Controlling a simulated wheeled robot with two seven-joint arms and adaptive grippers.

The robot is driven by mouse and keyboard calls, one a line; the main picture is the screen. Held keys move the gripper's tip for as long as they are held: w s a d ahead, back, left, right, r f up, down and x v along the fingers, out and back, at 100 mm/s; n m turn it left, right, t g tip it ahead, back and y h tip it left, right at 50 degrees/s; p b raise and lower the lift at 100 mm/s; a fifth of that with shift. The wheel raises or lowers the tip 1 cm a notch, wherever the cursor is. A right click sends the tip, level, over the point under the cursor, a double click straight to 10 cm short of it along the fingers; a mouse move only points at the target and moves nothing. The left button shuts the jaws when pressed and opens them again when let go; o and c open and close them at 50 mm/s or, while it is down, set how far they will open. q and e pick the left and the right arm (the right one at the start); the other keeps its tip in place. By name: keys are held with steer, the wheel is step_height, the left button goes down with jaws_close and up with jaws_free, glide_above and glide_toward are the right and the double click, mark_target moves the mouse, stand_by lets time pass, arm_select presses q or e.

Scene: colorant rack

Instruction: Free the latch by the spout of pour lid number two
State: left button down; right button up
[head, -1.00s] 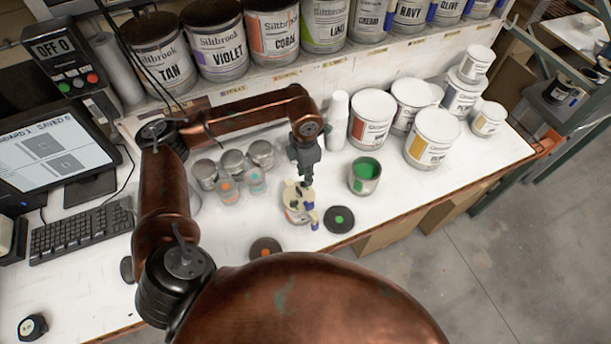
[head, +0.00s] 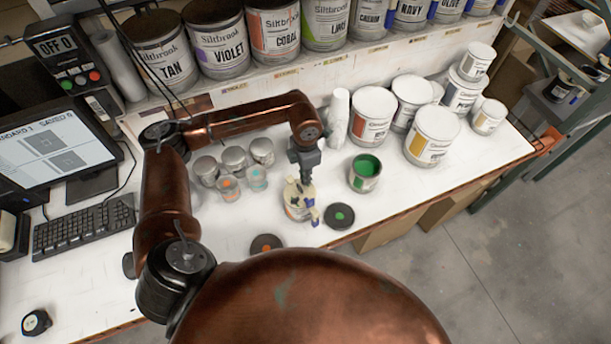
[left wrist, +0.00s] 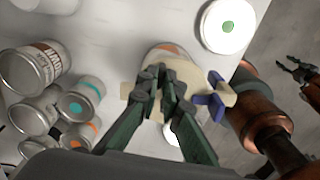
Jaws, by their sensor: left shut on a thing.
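A small can (head: 297,213) with a cream pour lid (head: 293,190) stands near the front of the bench. Blue parts (head: 314,214) stick out at the lid's right side. In the left wrist view the round cream lid (left wrist: 190,72) carries a cream tab at left and a cream spout-like piece (left wrist: 222,90) beside a blue piece (left wrist: 204,103) at right. My left gripper (head: 303,182) points down onto the lid; its fingers (left wrist: 166,98) are shut over the lid's middle and hide what they grip. No lid number is readable. My right gripper (left wrist: 296,68) hangs open, away from the bench.
An open can of green paint (head: 365,173) stands right of the lidded can. A dark disc with a green dot (head: 340,216) and one with an orange dot (head: 266,247) lie nearby. Several small tins (head: 234,160) stand left. White cups (head: 339,112) and larger cans (head: 432,136) stand behind.

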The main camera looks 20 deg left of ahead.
arm_select(q)
steer(key=shift+f+n+b, duration=0.1)
steer(key=shift+n+b, duration=0.4)
steer(key=shift+b, duration=0.25)
steer(key=c, duration=2.1)
jaws_free()
step_height(320, 180, up, 12)
steer(key=shift+d, duration=0.1)
